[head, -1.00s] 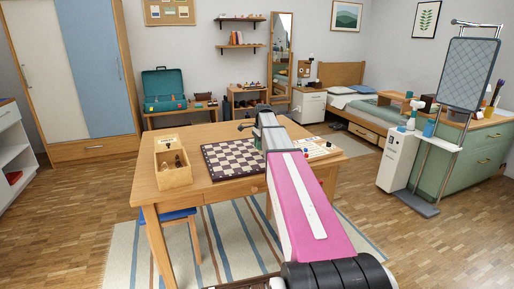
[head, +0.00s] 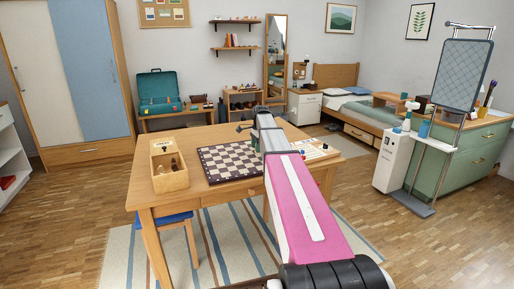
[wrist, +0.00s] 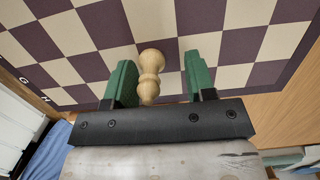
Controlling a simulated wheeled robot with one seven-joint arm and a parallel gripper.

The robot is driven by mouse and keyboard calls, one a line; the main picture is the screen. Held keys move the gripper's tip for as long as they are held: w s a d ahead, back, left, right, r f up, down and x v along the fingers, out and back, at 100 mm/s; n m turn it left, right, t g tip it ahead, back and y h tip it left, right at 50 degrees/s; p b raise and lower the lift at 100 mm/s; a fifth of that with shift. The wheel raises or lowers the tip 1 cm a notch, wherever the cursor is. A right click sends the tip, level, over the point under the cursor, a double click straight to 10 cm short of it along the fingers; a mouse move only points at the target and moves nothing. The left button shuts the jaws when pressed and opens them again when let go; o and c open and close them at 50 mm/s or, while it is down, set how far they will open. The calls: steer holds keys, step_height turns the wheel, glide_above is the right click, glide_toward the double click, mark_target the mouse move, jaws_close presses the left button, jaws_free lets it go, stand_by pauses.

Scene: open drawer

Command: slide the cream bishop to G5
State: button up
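The cream bishop (wrist: 150,78), a pale wooden piece with a rounded head, stands between the two green fingers of my gripper (wrist: 161,83) in the wrist view. It is nearer the left finger, and a clear gap shows to the right finger. My gripper is open. The chessboard (head: 216,162) lies on the wooden table, and its brown and cream squares (wrist: 190,20) fill the upper wrist view. The letters G and H show at its left edge there. In the head view my arm covers the board's right part, and the bishop cannot be made out.
A wooden box (head: 170,180) with dark pieces inside stands left of the board. A pale game board (head: 315,151) with small coloured pieces lies right of my arm. Bare table (head: 150,204) shows along the front. A blue-seated stool (head: 176,219) is tucked under the table.

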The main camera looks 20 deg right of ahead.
step_height(320, 180, up, 11)
steer(key=d, duration=0.1)
steer(key=shift+d+f, duration=0.15)
stand_by(0.5)
